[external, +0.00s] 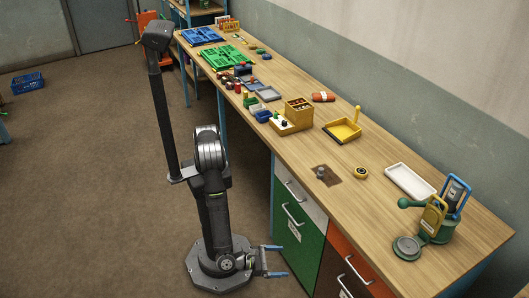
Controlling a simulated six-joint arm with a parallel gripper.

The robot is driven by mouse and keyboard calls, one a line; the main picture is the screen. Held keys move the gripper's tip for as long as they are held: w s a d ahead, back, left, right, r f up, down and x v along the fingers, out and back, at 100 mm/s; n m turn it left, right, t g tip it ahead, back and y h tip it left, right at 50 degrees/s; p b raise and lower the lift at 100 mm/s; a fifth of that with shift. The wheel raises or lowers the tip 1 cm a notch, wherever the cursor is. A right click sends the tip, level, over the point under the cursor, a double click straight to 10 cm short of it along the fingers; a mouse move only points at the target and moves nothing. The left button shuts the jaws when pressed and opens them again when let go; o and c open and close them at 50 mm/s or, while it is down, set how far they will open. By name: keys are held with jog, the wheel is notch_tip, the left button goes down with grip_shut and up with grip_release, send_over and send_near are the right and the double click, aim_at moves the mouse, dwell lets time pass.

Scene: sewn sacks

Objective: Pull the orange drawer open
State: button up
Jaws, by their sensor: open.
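The orange drawer (341,243) is in the front of the workbench, low and right of centre in the external view. It looks shut, flush with the bench front. A pale bar handle (358,269) shows on its front. The picture's lower edge cuts off the units below it. My gripper (276,260) is low, near the floor beside my base, left of the orange drawer. Its two blue-tipped fingers are spread apart with nothing between them. It is clear of the orange drawer and its handle.
A green front (295,233) and a grey drawer (300,196) with similar handles are left of the orange drawer. The brown floor (110,200) left of my base is clear.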

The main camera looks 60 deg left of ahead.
jog(key=shift+f, duration=0.1)
jog(key=c, duration=1.3)
jog(key=m+g+h, duration=0.9)
jog(key=m+g, duration=0.1)
jog(key=m, duration=1.2)
send_near(348, 263)
jog(key=x, duration=1.2)
